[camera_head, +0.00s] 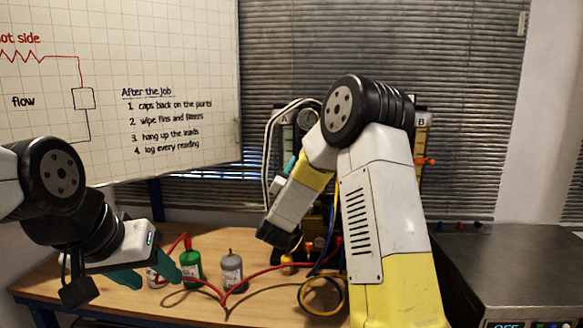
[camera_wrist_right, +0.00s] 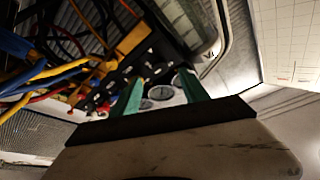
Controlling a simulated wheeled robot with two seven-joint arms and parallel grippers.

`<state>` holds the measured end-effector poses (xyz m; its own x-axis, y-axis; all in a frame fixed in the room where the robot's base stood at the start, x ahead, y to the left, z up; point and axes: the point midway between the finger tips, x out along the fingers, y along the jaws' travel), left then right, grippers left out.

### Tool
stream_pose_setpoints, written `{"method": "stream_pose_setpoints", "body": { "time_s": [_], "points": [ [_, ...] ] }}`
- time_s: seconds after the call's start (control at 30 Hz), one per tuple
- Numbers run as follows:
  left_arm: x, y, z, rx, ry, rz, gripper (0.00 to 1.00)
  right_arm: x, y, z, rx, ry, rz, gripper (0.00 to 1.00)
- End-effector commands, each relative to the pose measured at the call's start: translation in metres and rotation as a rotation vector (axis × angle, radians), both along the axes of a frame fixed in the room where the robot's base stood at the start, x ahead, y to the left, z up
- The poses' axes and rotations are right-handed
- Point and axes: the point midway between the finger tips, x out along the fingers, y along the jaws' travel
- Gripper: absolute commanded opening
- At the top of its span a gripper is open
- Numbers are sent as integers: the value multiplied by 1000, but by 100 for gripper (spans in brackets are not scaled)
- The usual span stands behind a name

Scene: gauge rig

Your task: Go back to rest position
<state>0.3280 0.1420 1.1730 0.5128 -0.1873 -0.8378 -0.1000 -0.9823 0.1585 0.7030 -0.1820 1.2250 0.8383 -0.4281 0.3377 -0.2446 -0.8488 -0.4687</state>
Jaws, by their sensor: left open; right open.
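My left gripper (camera_head: 148,272) hangs over the left part of the wooden table in the head view. My right arm rises through the middle of that view and bends down to the left, in front of the gauge rig. In the right wrist view my right gripper (camera_wrist_right: 163,90) shows two teal fingers spread apart. The right fingertips are mostly hidden in the head view.
A green bottle (camera_head: 192,268) and a grey bottle (camera_head: 232,272) stand on the table (camera_head: 200,312) near my left gripper. A whiteboard (camera_head: 180,60) hangs behind. A metal cabinet (camera_head: 510,265) stands at right.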

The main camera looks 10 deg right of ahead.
Motion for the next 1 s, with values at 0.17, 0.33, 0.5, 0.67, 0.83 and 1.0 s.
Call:
{"method": "stream_pose_setpoints", "body": {
  "time_s": [0.17, 0.33, 0.5, 0.67, 0.83, 1.0],
  "points": [
    [0, 0, 0, 0, 0, 0, 52, 0, 0, 0, 0, 0, 0, 52],
    [0, 0, 0, 0, 0, 0, 52, 0, 0, 0, 0, 1, 1, 52],
    [0, 0, 0, 0, 0, 0, 52, 2, 6, 13, 10, 50, 67, 52],
    [0, 0, 0, 0, 0, 0, 52, -7, 26, 35, 19, 205, 240, 52],
    [0, 0, 0, 0, 0, 0, 52, -46, 52, 42, -6, 428, 430, 52],
    [0, 0, 0, 0, 0, 0, 52, -115, 68, 31, -53, 673, 581, 52]
  ]
}}
